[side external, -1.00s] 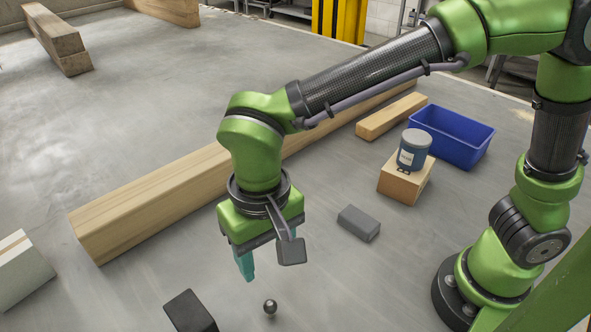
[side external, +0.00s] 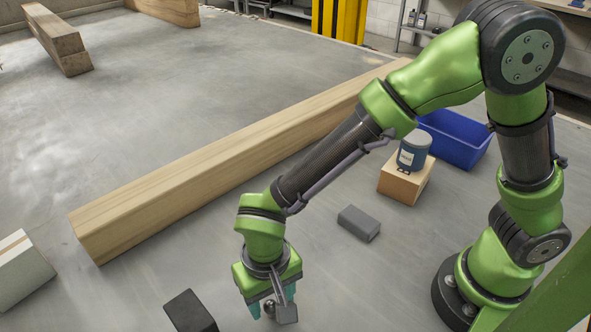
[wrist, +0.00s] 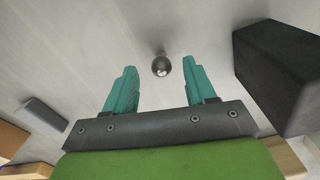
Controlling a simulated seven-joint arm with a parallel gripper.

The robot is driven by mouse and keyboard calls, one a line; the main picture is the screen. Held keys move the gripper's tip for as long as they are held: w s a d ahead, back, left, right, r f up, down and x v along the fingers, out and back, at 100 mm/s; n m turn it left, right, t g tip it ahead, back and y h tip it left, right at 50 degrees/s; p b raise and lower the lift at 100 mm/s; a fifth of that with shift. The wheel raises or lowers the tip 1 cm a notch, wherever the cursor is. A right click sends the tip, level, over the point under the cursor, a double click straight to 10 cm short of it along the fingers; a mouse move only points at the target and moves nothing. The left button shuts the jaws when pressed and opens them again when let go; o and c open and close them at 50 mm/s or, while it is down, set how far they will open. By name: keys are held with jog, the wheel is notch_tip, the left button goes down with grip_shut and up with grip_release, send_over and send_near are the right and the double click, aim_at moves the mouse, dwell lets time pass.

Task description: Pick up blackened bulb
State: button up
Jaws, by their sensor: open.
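The blackened bulb (side external: 269,308) is a small dark, shiny ball on the grey floor. In the wrist view the bulb (wrist: 162,66) shows near the top middle, with a narrower end pointing up in the picture. My gripper (side external: 275,306) is low over the floor at the bulb. Its teal fingers (wrist: 157,78) are open and stand on either side of the bulb's line, with the bulb between or just beyond the tips. I cannot tell whether a finger touches it. Part of the bulb is hidden by the gripper in the side view.
A black block (side external: 190,311) lies close left of the gripper. A grey block (side external: 358,223) is to the right behind it. A cardboard box (side external: 405,183) bears a dark blue can (side external: 414,152), with a blue bin (side external: 462,140) behind. A long timber beam (side external: 200,190) crosses the floor behind.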

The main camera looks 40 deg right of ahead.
aim_at(270, 303)
notch_tip(270, 303, down, 4)
jog(key=shift+w+r, duration=0.1)
jog(key=shift+r, duration=0.15)
jog(key=c, duration=0.9)
